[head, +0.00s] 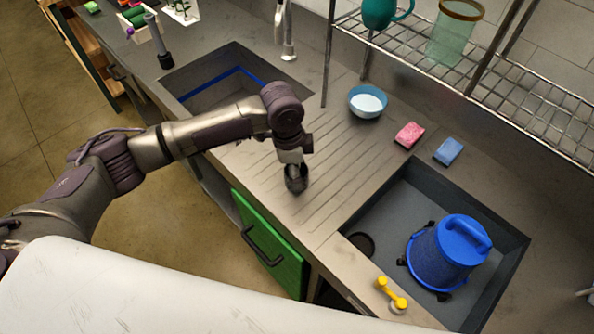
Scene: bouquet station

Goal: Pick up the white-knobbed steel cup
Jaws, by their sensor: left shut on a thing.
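My left gripper (296,180) points down over the ribbed drainboard (325,208) between the two sinks. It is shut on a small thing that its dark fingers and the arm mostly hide. I cannot make out a white knob or a steel cup wall there, nor tell whether the thing touches the drainboard. No white-knobbed steel cup shows clearly elsewhere. My right gripper is not in view.
A blue bucket-like container (447,255) stands in the right sink (400,212). A blue bowl (367,102), pink sponge (409,135) and blue sponge (448,151) lie behind. A yellow-handled item (391,293) is at the front edge. A wire rack (480,70) overhangs the back.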

